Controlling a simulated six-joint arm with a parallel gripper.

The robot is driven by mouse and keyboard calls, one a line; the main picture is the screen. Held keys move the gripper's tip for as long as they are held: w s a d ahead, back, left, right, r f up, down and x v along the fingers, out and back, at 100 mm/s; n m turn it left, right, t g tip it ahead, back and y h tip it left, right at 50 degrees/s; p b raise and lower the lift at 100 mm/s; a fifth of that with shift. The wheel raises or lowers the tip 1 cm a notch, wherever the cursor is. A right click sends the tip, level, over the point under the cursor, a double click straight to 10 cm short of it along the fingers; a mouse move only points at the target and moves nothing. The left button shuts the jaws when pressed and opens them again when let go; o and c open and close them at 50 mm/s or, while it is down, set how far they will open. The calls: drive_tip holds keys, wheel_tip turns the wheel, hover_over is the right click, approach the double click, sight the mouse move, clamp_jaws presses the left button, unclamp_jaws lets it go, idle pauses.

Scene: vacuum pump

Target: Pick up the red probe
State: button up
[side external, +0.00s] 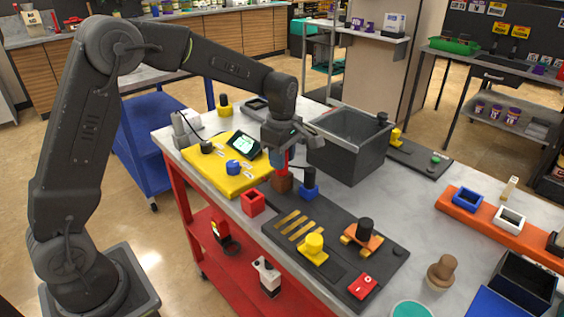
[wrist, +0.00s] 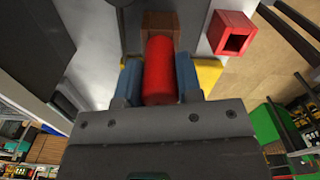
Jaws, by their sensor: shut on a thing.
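The red probe (wrist: 160,72) is a red cylinder, upright between the two blue-padded fingers of my gripper (wrist: 160,85) in the wrist view. The fingers are shut on it. In the side view the probe (side external: 283,160) is mostly hidden by my gripper (side external: 280,163). A brown block (side external: 282,183) is directly below the probe; it also shows in the wrist view (wrist: 160,22). I cannot tell whether the probe's lower end is still inside the block or just above it.
A grey bin (side external: 350,150) stands behind. A yellow board (side external: 215,177) lies at left, and a dark board (side external: 335,235) with several parts in front.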

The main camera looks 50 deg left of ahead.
drive_tip(key=shift+c, duration=1.3)
drive_tip(key=shift+r, duration=0.1)
